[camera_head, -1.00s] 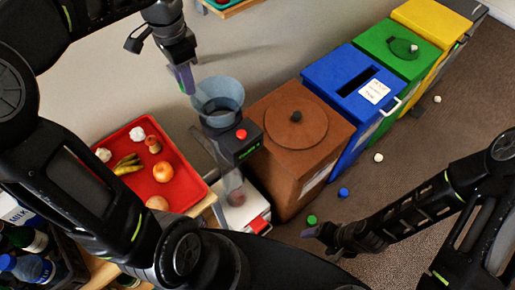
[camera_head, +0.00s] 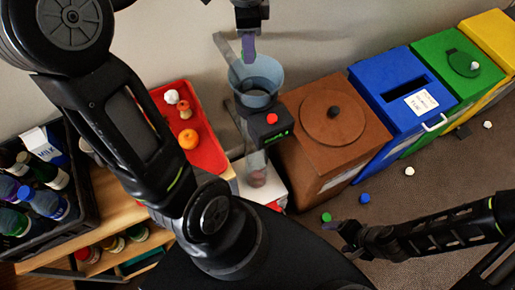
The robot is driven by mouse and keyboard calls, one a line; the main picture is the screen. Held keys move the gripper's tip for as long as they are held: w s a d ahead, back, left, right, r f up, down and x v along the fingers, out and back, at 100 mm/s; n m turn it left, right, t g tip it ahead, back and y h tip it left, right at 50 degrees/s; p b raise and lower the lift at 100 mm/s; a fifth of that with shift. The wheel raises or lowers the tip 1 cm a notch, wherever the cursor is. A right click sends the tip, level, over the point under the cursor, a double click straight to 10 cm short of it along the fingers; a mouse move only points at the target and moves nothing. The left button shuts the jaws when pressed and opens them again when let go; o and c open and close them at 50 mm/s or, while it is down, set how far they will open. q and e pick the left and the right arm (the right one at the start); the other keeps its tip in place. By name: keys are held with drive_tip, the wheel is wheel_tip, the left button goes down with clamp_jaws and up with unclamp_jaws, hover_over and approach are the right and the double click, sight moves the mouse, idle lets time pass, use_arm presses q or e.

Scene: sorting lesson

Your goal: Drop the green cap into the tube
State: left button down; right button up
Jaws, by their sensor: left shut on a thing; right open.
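My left gripper (camera_head: 249,52) points down at the funnel's back rim. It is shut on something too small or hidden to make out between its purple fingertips. The blue-grey funnel (camera_head: 263,99) tops a clear tube (camera_head: 255,160), with a dark box with a red button beside it. Something reddish lies low in the tube. A green cap (camera_head: 326,217) lies on the floor beside my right gripper (camera_head: 345,232). That gripper is open and low over the floor, its fingers small in view.
A brown bin (camera_head: 300,165) stands right of the tube, then blue (camera_head: 375,75), green (camera_head: 435,55) and yellow bins. A blue cap (camera_head: 365,198) and white balls lie on the floor. A red tray (camera_head: 205,150) with food and a bottle crate (camera_head: 90,205) stand left.

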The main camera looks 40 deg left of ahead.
use_arm(q)
wheel_tip(320, 180, down, 6)
drive_tip(key=b, duration=0.4)
drive_tip(key=shift+r, duration=0.2)
drive_tip(key=c, duration=1)
unclamp_jaws()
drive_tip(key=shift+r, duration=0.2)
wheel_tip(320, 180, up, 4)
drive_tip(key=shift+r+b, duration=0.2)
drive_tip(key=shift+b, duration=0.15)
wheel_tip(320, 180, up, 3)
drive_tip(key=p, duration=0.2)
drive_tip(key=shift+r+p, duration=0.15)
drive_tip(key=shift+p, duration=0.2)
